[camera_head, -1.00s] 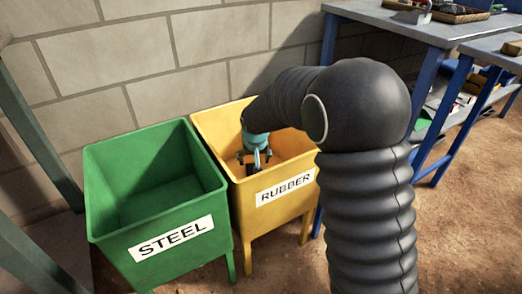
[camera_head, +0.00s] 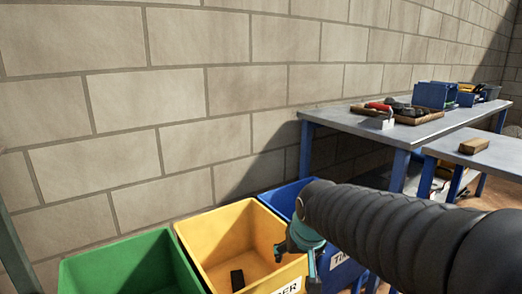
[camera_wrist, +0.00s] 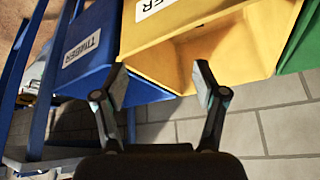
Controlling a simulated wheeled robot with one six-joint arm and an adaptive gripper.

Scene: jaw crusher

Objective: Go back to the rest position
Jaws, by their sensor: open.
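My gripper (camera_head: 303,250), teal at its wrist, hangs at the right edge of the yellow bin (camera_head: 215,240) in the head view, in front of the blue bin. In the wrist view my gripper (camera_wrist: 161,82) has its two fingers spread apart with nothing between them. The yellow bin (camera_wrist: 150,38) fills the upper middle of that view. A small dark block (camera_head: 237,280) lies inside the yellow bin. My dark, ribbed arm reaches in from the right and hides part of the blue bin.
A green bin (camera_head: 115,268) stands left of the yellow one. A blue bin (camera_head: 277,197) stands to its right; its label reads TIMBER in the wrist view. A brick wall (camera_head: 150,100) runs behind. A grey-topped table (camera_head: 350,117) with trays stands at right.

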